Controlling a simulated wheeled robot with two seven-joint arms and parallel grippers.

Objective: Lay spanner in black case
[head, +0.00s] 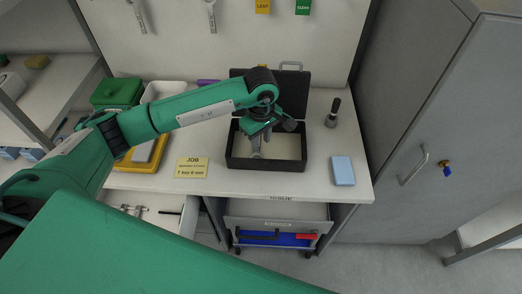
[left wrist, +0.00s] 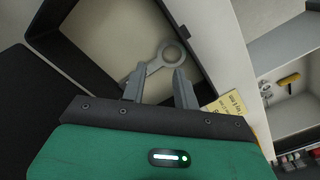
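The black case (head: 265,165) stands open on the bench, its lid raised at the back and its floor pale. My left gripper (head: 257,133) is over the case and points down into it. The grey spanner (head: 256,151) shows inside the case walls below the gripper. In the left wrist view the spanner's ring end (left wrist: 171,53) lies over the pale case floor, just beyond the fingertips. The fingers of the left gripper (left wrist: 159,74) stand apart with a clear gap. The spanner's other end is partly hidden behind one finger. My right gripper is not in view.
A yellow job card (head: 192,168) lies left of the case. A light blue block (head: 343,170) and a dark upright tool (head: 333,113) stand to the right. A green box (head: 117,93) and yellow tray (head: 148,158) are at the left. Open drawers (head: 277,222) are below the bench.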

